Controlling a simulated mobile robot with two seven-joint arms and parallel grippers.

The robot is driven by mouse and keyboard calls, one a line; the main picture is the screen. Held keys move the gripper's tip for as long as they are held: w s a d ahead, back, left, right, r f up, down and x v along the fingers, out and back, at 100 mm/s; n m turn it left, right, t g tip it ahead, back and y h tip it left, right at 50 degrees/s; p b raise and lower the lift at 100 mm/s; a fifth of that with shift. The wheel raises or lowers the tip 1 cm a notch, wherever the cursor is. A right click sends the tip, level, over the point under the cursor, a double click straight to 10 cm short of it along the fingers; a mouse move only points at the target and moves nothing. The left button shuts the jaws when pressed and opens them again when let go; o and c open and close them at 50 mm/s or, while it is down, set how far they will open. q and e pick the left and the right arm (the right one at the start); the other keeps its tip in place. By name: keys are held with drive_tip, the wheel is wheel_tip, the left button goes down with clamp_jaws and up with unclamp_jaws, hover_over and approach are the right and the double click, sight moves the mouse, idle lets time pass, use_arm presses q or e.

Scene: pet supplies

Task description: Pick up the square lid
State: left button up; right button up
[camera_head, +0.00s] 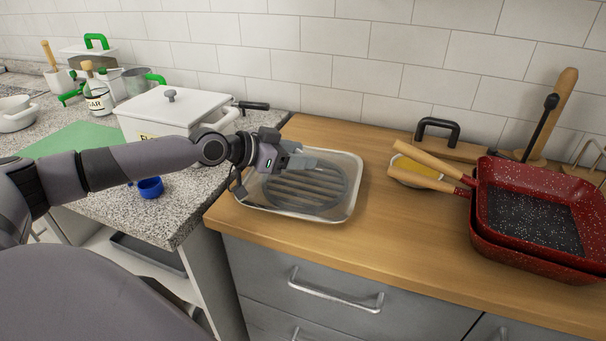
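My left gripper (295,160) is over the back left part of a clear, squarish dish or lid (350,205) on the wooden counter. The clear piece has a pale rim, with a dark ribbed round shape (305,188) in or under it. Whether the gripper touches it is unclear, and its finger gap cannot be made out. A white square lid (185,103) with a grey knob (170,96) sits on a white box (150,128) at left; my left arm passes in front of the box. I cannot tell which of the two is the task's lid. My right gripper is not in view.
A small blue cup (150,187) and a green mat (75,140) are on the speckled counter. Wooden counter between clear piece and pans is free. A tiled wall (330,60) stands behind.

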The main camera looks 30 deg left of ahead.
use_arm(q)
clamp_jaws()
drive_tip(key=shift+r, duration=0.15)
